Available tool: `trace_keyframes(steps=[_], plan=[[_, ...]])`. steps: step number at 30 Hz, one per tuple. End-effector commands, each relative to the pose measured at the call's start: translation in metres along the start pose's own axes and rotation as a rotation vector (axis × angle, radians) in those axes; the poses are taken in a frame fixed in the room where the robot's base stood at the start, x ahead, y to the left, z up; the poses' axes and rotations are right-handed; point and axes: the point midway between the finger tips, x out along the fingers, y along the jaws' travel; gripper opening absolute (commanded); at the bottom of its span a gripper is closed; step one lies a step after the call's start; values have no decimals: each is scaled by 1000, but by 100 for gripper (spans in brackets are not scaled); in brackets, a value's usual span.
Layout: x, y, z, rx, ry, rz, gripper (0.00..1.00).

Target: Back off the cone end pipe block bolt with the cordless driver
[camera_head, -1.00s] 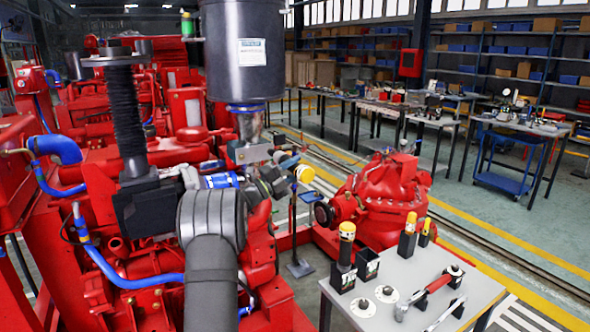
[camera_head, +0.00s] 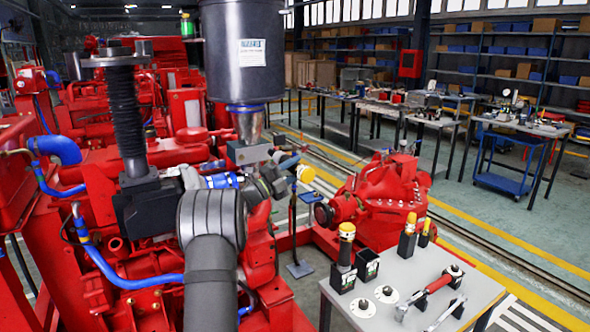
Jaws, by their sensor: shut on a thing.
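The cordless driver (camera_head: 289,162) is dark with a yellow battery end (camera_head: 305,174). My gripper (camera_head: 272,180) is shut on it, though the jaws are small and partly hidden by the wrist. The driver's front end is close to a grey block (camera_head: 249,153) on the pipe below the silver cone (camera_head: 247,122). The cone hangs under a large dark cylinder with a white label. The bolt cannot be made out, and I cannot tell whether the driver tip touches it.
A red pump (camera_head: 380,196) stands to the right of the driver. A grey table (camera_head: 400,275) in front holds yellow-topped tools in black holders, a red-handled wrench and round flanges. Red engine parts and blue hoses crowd the left. Floor beyond the pump is open.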

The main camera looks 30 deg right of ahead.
Motion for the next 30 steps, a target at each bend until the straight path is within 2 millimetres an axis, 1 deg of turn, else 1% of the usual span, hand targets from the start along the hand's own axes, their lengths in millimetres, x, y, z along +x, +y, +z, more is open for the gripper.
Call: trace_keyframes(steps=[1,25,30], plan=[[-2,-2,4,2,-11,-1,0],[-2,-1,0,0,-10,0,0],[-2,-1,-6,-2,-9,0,0]])
